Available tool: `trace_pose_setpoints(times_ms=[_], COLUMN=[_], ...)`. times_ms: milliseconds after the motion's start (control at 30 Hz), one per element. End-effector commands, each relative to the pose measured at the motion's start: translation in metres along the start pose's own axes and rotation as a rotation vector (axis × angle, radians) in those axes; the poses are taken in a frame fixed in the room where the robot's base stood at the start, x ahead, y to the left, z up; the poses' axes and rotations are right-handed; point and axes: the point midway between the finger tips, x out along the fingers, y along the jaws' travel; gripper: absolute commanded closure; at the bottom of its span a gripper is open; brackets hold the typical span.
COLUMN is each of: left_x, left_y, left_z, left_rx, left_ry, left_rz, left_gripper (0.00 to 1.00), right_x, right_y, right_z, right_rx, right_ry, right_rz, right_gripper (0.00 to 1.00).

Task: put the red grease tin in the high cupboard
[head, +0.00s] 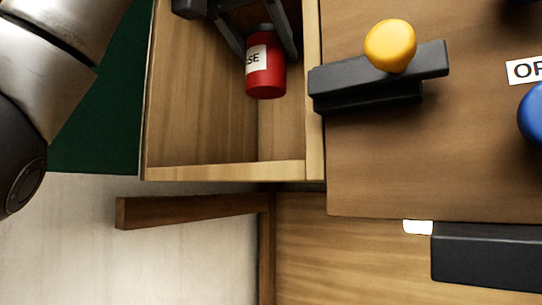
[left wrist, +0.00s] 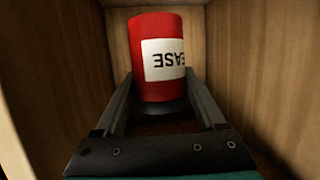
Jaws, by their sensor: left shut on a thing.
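The red grease tin (head: 265,78) has a white label and a dark cap. It is inside the open wooden cupboard (head: 225,171), between the side walls, and also shows in the left wrist view (left wrist: 150,30) with its label upside down. My left gripper (head: 266,52) reaches in from the top of the head view, with a finger on each side of the tin. In the left wrist view the fingers (left wrist: 160,88) are shut on the tin's dark-capped end. The tin appears above the cupboard's lower board; I cannot tell if it touches any surface. My right gripper is not in view.
Right of the cupboard, a brown panel carries a black bar (head: 370,80) with a yellow knob (head: 390,45), and a blue knob (head: 534,113) by a partly cut-off label. A wooden bracket (head: 190,209) juts out below the cupboard. A black block (head: 487,256) is at lower right.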

Motion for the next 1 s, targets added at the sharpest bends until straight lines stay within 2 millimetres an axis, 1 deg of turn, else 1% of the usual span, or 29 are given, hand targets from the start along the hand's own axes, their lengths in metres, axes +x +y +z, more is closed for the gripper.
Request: trace_pose_setpoints(times_ms=[33, 100, 200, 433, 733, 1000], left_x=[0.002, 0.005, 0.009, 0.018, 0.023, 0.032], left_y=[-0.001, -0.001, -0.001, -0.001, -0.001, -0.001], left_z=[0.004, 0.009, 0.021, 0.046, 0.061, 0.086], left_rx=[0.000, 0.000, 0.000, 0.000, -0.002, -0.002], left_ry=[0.000, 0.000, -0.002, -0.002, -0.001, -0.001], left_rz=[0.000, 0.000, -0.001, -0.001, -0.001, -0.001], left_gripper=[1.00, 1.00, 1.00, 1.00, 1.00, 1.00], right_x=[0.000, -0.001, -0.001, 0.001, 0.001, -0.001], right_y=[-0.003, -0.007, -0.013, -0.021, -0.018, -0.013], right_z=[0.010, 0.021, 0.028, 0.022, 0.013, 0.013], right_rx=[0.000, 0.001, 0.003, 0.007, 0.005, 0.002], right_ry=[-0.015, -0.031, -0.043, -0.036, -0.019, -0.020], right_rz=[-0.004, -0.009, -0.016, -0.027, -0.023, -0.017], right_gripper=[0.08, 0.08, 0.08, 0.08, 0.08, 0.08])
